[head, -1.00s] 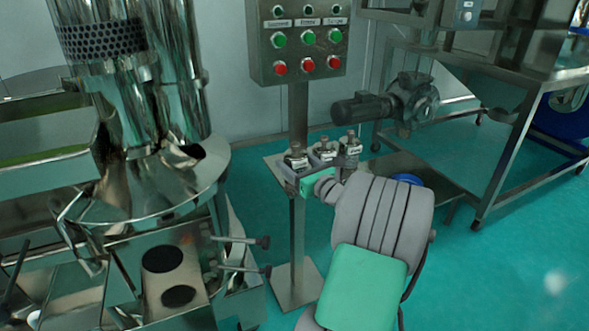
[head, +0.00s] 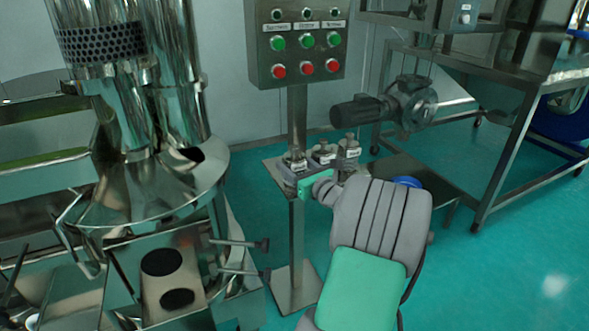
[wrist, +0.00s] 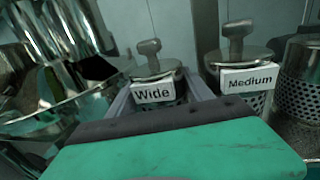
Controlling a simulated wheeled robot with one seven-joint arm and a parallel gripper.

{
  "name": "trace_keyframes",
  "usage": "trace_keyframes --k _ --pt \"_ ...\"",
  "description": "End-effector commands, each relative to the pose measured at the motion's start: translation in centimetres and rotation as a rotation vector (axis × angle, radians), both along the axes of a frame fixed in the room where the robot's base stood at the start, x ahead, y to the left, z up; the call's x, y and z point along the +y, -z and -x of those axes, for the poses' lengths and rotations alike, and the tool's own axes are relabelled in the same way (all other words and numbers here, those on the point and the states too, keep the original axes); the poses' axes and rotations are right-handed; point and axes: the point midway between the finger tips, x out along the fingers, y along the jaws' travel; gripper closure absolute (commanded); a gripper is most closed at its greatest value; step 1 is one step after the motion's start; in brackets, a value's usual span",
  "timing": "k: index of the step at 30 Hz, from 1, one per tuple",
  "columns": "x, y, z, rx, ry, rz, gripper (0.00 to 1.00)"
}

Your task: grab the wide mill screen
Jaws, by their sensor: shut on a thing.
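The wide mill screen (head: 294,160) is a small metal cylinder with a knob on its lid, the leftmost of three on a stand. In the wrist view the wide screen (wrist: 151,69) carries a white label reading "Wide". My gripper (head: 293,174) is at this screen, with one grey finger on each side of it. In the wrist view my gripper (wrist: 160,99) is shut on the screen, and its green and dark body hides the lower part. The screen looks upright. I cannot tell whether it still touches the stand.
The medium screen (wrist: 240,62) stands close to the right, with a third screen (head: 349,152) beyond it. A control box (head: 300,42) with green and red buttons is above. The steel mill (head: 150,190) is at left, a motor (head: 362,111) and steel table at right.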

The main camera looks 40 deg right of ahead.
Motion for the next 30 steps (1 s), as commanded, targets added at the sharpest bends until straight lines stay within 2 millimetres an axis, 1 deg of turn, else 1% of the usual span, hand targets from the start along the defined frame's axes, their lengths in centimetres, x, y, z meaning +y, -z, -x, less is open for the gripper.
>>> trace_keyframes --k 1,3,11,14,17,19,20,23,26,27,28,30 --pt "0.0 0.1 0.0 0.001 0.000 0.000 0.95" --pt "0.0 0.1 0.0 0.001 0.000 -0.001 1.00" --pt "0.0 -0.3 0.0 -0.001 0.000 0.001 1.00" --pt "0.0 -1.1 0.0 -0.002 0.000 0.002 1.00" --pt "0.0 -2.5 0.0 -0.003 0.000 0.002 1.00" --pt "0.0 -4.0 0.0 -0.002 0.000 0.004 1.00" --pt "0.0 -4.4 0.6 -0.002 0.003 0.004 1.00" --pt "0.2 -6.5 2.4 -0.003 0.005 0.005 1.00" --pt "0.5 -9.1 4.5 -0.002 0.006 0.005 1.00" --pt "0.6 -10.3 5.4 -0.003 0.006 0.007 1.00" --pt "0.7 -10.3 6.6 -0.001 0.008 0.002 1.00" --pt "1.0 -11.2 8.7 -0.001 0.009 0.001 1.00"
